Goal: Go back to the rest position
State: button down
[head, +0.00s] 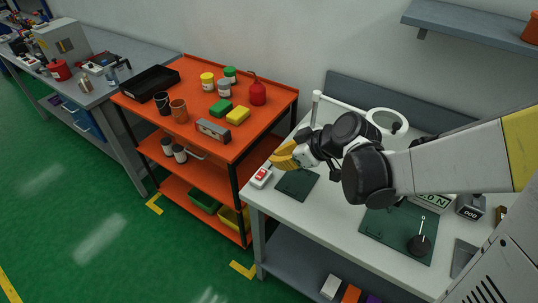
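My arm reaches in from the right edge over the white workbench (335,213). My gripper (279,158), with yellow fingers, is at the bench's left end, close to the orange cart. It appears above a dark green mat (297,184) and a small white box with a red switch (261,177). The fingers are small and seen from the side, so I cannot tell whether they are open or shut. No held object can be made out. My arm hides part of the bench behind it.
A white ring lamp (401,116) stands behind my arm. A larger green mat (385,232) carries a black-based stand (419,245). The orange cart (205,145) to the left holds bottles, cups and a black tray (151,83). A grey shelf (470,22) is at upper right. Green floor is open at lower left.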

jog(key=shift+s+d+r, duration=0.15)
jog(key=shift+s+r, duration=0.05)
jog(key=shift+r, duration=0.05)
dwell(0.4)
jog(key=s+d+r+m+h, duration=0.3)
jog(key=s+d+m, duration=0.2)
jog(key=s, duration=0.2)
jog(key=s+d+r+m+h+b, duration=0.1)
jog(key=s+d+r+m+h, duration=0.2)
jog(key=s+d+m, duration=0.2)
jog(key=s+d, duration=0.1)
jog(key=s, duration=0.2)
jog(key=shift+m+t+h, duration=0.3)
jog(key=shift+m+t, duration=0.1)
jog(key=shift+d, duration=0.1)
